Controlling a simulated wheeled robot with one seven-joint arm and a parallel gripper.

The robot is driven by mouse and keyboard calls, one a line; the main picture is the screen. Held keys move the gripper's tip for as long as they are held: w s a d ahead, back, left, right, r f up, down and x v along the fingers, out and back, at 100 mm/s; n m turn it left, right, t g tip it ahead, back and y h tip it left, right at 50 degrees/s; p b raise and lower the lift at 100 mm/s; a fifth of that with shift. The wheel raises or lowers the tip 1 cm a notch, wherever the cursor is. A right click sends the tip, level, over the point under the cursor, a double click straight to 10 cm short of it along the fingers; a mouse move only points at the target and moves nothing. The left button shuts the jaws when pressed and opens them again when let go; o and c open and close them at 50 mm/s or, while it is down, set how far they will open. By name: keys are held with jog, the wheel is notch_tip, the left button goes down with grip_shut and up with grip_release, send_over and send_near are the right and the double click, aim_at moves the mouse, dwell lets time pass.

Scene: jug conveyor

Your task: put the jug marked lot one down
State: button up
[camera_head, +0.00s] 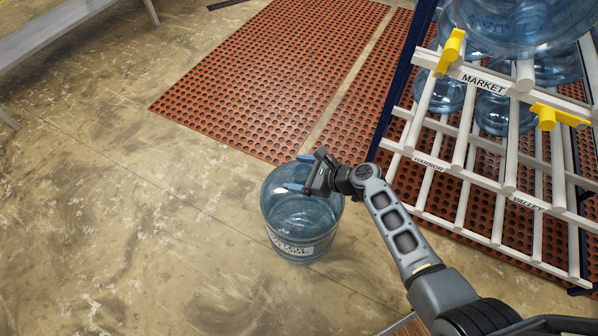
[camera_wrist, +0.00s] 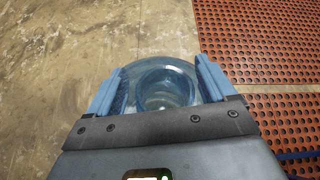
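A clear blue jug (camera_head: 300,222) stands upright on or just above the concrete floor, in the middle of the head view. Its white label (camera_head: 292,248) faces the camera, but its print is too small to read surely. My gripper (camera_head: 300,174) is at the top of this jug. In the wrist view my gripper (camera_wrist: 161,75) has its two blue fingers well apart, either side of the jug's round top (camera_wrist: 167,88). A gap shows beside the left finger; on the right the finger and top look very close. I cannot tell whether the jug's base touches the floor.
A white-railed rack (camera_head: 450,170) with several jugs stands at the right, with signs MARKET (camera_head: 483,84), HARBOR (camera_head: 429,163) and VALLEY (camera_head: 528,204) and yellow stops. Perforated red mats (camera_head: 270,80) lie behind the jug. A grey bench or conveyor (camera_head: 50,35) is at upper left. Left floor is clear.

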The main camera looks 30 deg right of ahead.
jog(key=shift+o, duration=0.2)
jog(key=shift+r, duration=0.2)
jog(key=p+v, duration=0.3)
jog(key=v, duration=0.9)
jog(key=s+a+n+h, duration=0.3)
jog(key=s+n+h, duration=0.5)
jog(key=s, duration=1.2)
jog(key=s+r+n+t, duration=0.1)
jog(key=s+r+n, duration=0.3)
jog(key=r, duration=0.5)
jog(key=s+a+r+n+t, duration=0.1)
jog(key=s+r+n, duration=0.3)
jog(key=r+n, duration=0.4)
jog(key=s+a+r+n+t+y, duration=0.1)
jog(key=s+r+n, duration=0.3)
jog(key=r, duration=0.6)
jog(key=n+t, duration=0.1)
jog(key=n, duration=0.1)
jog(key=shift+s+n+t, duration=0.2)
jog(key=shift+n+t, duration=0.2)
